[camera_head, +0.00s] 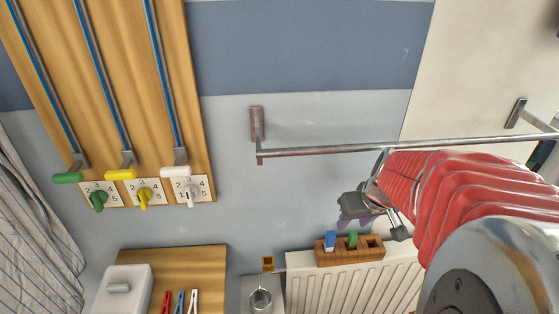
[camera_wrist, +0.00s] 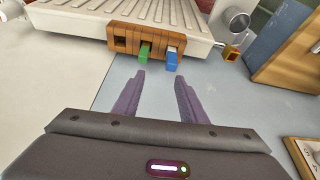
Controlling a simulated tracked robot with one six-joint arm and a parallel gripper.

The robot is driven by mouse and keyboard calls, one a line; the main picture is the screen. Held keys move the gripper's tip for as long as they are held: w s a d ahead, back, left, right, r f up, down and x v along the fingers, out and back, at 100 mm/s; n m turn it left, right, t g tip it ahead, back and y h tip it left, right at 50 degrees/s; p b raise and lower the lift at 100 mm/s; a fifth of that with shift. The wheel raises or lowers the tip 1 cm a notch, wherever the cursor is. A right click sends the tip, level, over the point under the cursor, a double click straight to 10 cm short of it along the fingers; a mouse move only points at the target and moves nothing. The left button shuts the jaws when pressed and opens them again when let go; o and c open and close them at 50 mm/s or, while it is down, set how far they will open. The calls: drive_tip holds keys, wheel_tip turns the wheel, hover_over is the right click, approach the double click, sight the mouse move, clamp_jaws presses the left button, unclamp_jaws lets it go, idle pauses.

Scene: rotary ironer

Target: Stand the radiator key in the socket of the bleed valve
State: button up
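My gripper (camera_wrist: 159,80) is open and empty, its two purple fingers apart. In the head view my gripper (camera_head: 356,218) hangs above the wooden rack (camera_head: 326,259). The rack (camera_wrist: 120,30) holds a green-topped piece (camera_wrist: 144,50) and a blue-topped piece (camera_wrist: 172,58); its third slot is empty. In the head view the blue piece (camera_head: 330,239) is left of the green piece (camera_head: 352,239). I cannot tell which piece is the radiator key. A small brass square fitting with a dark opening (camera_head: 267,263), possibly the bleed valve socket, is beside the radiator; it also shows in the wrist view (camera_wrist: 232,52).
A metal rail (camera_head: 320,151) crosses near my arm. A small metal cup (camera_head: 261,300) is near the brass fitting. A wooden shelf (camera_head: 205,262) holds a white box (camera_head: 122,290) and several pegs. A wooden lever panel (camera_head: 130,60) is at left.

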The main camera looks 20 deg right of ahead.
approach(355, 237)
drive_tip(key=r, duration=0.1)
drive_tip(key=shift+s+r, duration=0.2)
drive_tip(key=shift+f, duration=0.1)
drive_tip(key=shift+x, duration=4.25)
drive_tip(key=shift+x, duration=2.6)
drive_tip(key=shift+c, duration=0.4)
clamp_jaws()
